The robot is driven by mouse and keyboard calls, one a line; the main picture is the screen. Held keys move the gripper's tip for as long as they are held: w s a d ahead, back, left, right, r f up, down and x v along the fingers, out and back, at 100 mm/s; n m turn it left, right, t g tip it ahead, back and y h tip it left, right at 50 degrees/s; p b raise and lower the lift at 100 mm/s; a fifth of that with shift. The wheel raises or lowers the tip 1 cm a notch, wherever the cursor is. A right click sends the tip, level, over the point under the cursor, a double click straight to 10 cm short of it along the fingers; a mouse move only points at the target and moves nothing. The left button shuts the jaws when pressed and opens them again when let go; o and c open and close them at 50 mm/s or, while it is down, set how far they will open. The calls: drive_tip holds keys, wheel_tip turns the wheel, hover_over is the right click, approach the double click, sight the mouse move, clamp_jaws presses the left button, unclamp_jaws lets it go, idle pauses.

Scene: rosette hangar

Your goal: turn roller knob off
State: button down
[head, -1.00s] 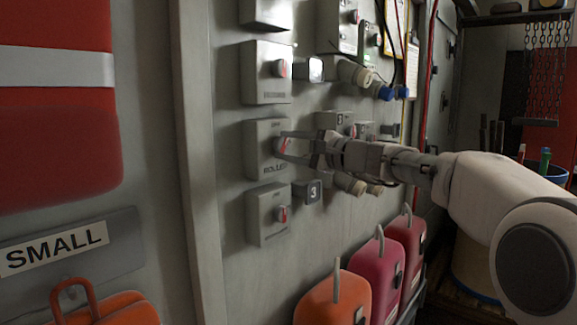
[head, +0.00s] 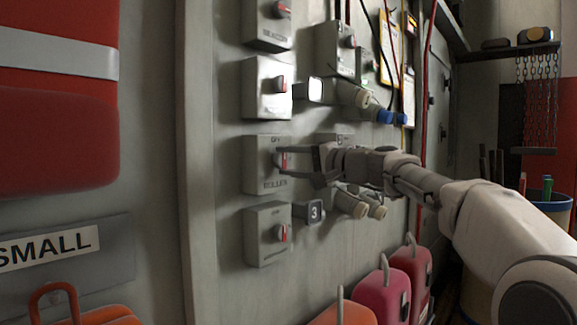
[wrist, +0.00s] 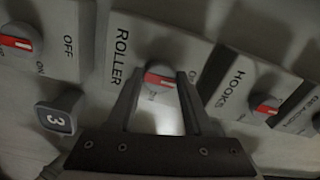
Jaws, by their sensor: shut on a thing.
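The roller switch box (head: 264,181) is a grey box on the wall panel, with "OFF" printed above its knob and "ROLLER" below. Its grey knob with a red stripe (wrist: 160,79) sits between my fingertips in the wrist view. My gripper (head: 281,161) reaches the knob from the right, and its fingers (wrist: 158,84) are shut on the knob's sides. The red stripe lies nearly upright in the head view, lined up like the stripes on neighbouring knobs. The fingers hide part of the knob and of the lettering.
Similar switch boxes stand above (head: 266,92) and below (head: 267,236) the roller box. A small "3" plate (head: 313,212) and grey sockets (head: 350,203) are close beside my gripper. Red and orange cases stand below. The hooks box (wrist: 250,88) is nearby in the wrist view.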

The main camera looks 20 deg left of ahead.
idle(0.4)
drive_tip(key=shift+c, duration=1.5)
unclamp_jaws()
drive_tip(key=shift+d, duration=0.1)
drive_tip(key=b+v, duration=0.1)
drive_tip(key=v, duration=1.6)
drive_tip(key=shift+s+d, duration=0.1)
drive_tip(key=shift+s, duration=0.05)
